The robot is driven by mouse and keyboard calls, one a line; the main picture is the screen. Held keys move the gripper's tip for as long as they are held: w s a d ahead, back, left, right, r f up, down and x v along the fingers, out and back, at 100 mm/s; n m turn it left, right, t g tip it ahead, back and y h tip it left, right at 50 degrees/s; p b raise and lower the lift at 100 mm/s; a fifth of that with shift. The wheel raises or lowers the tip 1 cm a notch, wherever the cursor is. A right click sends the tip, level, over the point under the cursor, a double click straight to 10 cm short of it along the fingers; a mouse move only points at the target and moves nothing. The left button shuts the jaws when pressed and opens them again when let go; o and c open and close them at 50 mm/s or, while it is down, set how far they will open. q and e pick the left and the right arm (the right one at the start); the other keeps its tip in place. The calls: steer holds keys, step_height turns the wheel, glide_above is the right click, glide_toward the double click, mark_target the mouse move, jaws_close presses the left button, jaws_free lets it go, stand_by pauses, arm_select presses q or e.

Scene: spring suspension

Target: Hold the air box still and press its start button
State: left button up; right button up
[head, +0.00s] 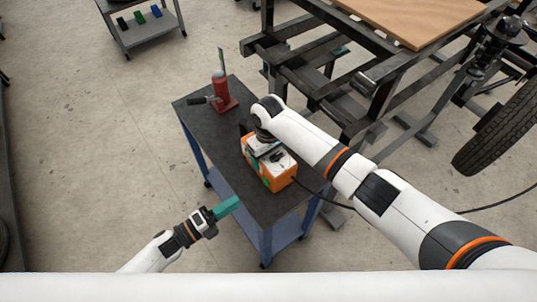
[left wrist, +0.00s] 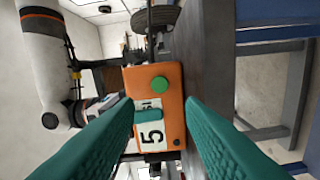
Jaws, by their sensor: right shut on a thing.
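The air box (head: 284,178) is orange with a white panel and stands on the dark top of a small cart. My right gripper (head: 262,150) is shut on it from above; a teal finger lies against the box's face in the left wrist view (left wrist: 148,115). That view also shows the box (left wrist: 171,103) with a round green start button (left wrist: 159,84) and a panel marked 5. My left gripper (head: 227,206) is beside the cart's left edge, apart from the box. Its two teal fingers are spread and empty, with the box face beyond them.
The cart (head: 213,142) also carries a red jack-like tool (head: 222,92) at its far end. A dark metal frame (head: 330,80) and a wheel with a spring strut (head: 503,125) stand to the right. A cable runs from the box to the right. Open floor lies left of the cart.

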stand_by(0.3)
arm_select(q)
jaws_close()
stand_by(1.6)
